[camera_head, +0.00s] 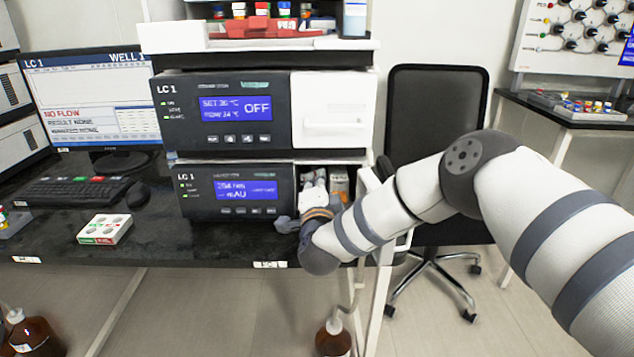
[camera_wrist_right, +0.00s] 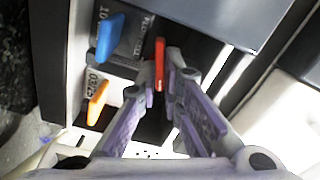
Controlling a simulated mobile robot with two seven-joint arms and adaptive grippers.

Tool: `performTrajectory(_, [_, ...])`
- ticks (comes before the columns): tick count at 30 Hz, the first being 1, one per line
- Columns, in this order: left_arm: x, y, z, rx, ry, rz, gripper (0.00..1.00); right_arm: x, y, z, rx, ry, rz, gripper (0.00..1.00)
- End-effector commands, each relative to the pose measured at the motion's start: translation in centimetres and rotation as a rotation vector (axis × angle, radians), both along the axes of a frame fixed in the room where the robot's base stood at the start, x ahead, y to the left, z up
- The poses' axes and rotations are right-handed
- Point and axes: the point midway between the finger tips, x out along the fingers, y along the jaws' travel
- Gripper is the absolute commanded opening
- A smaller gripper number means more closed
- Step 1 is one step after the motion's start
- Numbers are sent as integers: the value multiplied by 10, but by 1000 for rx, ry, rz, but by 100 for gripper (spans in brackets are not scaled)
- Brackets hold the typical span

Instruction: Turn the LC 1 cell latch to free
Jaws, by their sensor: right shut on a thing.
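The lower LC 1 module (camera_head: 238,190) has a lit blue display and an open bay at its right side. In the right wrist view a thin red lever (camera_wrist_right: 159,62), which looks like the cell latch, stands upright in the bay. My right gripper (camera_wrist_right: 170,72) is shut on the red lever at the fingertips. In the head view my right gripper (camera_head: 318,190) reaches into the bay, and its wrist hides much of the opening. A blue tab (camera_wrist_right: 110,36) and an orange tab (camera_wrist_right: 97,102) sit left of the lever on labelled parts. My left gripper is not in view.
The upper LC 1 module (camera_head: 220,112) with a white door (camera_head: 333,110) stands directly above. A white-and-green box (camera_head: 105,229), a keyboard (camera_head: 68,191) and a monitor (camera_head: 90,98) are at left. A black chair (camera_head: 437,110) stands behind my right arm.

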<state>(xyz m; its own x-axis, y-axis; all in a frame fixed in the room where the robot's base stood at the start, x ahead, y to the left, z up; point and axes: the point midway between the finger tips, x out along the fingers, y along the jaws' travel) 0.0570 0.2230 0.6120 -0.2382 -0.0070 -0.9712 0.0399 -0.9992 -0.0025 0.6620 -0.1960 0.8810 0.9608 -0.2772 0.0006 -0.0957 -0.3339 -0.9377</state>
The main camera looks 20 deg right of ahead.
Motion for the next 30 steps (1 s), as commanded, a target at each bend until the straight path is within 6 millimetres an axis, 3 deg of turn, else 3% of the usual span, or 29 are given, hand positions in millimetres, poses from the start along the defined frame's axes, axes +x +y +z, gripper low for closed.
performTrajectory(15, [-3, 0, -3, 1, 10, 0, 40, -1, 1, -4, 303, -81, 2, 0])
performTrajectory(30, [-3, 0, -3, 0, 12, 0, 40, -1, 2, -4, 358, -98, 5, 0])
